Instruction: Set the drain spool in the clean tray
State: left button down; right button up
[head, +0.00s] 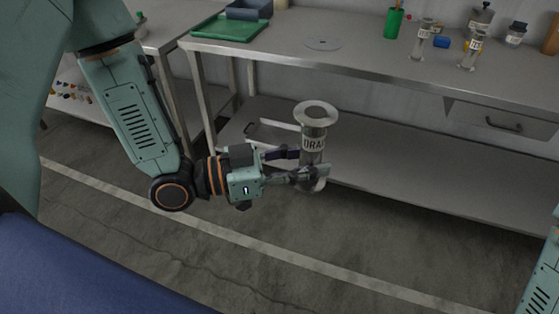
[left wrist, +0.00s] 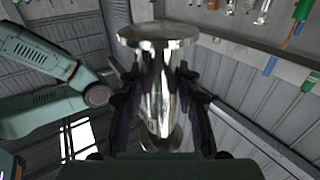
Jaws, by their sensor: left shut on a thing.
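The drain spool (head: 315,118) is a shiny metal tube with a flange at each end and a label reading "DRA", partly covered. My left gripper (head: 310,165) is shut around its lower middle and holds it upright in the air in front of the bench. In the left wrist view the spool (left wrist: 165,75) stands between the two dark fingers of the left gripper (left wrist: 160,105). A green tray (head: 222,35) lies on the bench at the back left; I cannot tell if it is the clean tray. My right gripper is not in view.
The steel bench (head: 365,58) has a lower shelf (head: 400,165) behind the spool. A grey-blue bin (head: 249,9) stands by the green tray. A flat disc (head: 323,43) lies mid-bench. A green cup (head: 394,22) and several labelled metal parts stand at the right. The bench middle is mostly clear.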

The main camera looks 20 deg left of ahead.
aim_at(320, 158)
pick_arm(q)
jog(key=d+g, duration=0.1)
jog(key=d+r+m+g+h, duration=0.1)
jog(key=d+r+m+g, duration=0.1)
jog(key=shift+d+h, duration=0.3)
jog(key=shift+h, duration=0.1)
jog(key=shift+w+d+f+m+g, duration=0.15)
jog(key=shift+w+f+m+g, duration=0.55)
jog(key=shift+m+g, duration=1.3)
jog(key=shift+w+d+f+m+g, duration=0.3)
jog(key=shift+f+m+g, duration=0.8)
jog(key=shift+g, duration=1.7)
jog(key=shift+w+d+f+m+g, duration=0.1)
jog(key=shift+w+f+m+g, duration=0.55)
jog(key=shift+m+g, duration=1.4)
jog(key=shift+s+n+g, duration=0.1)
jog(key=shift+n+g, duration=0.25)
jog(key=shift+f, duration=0.15)
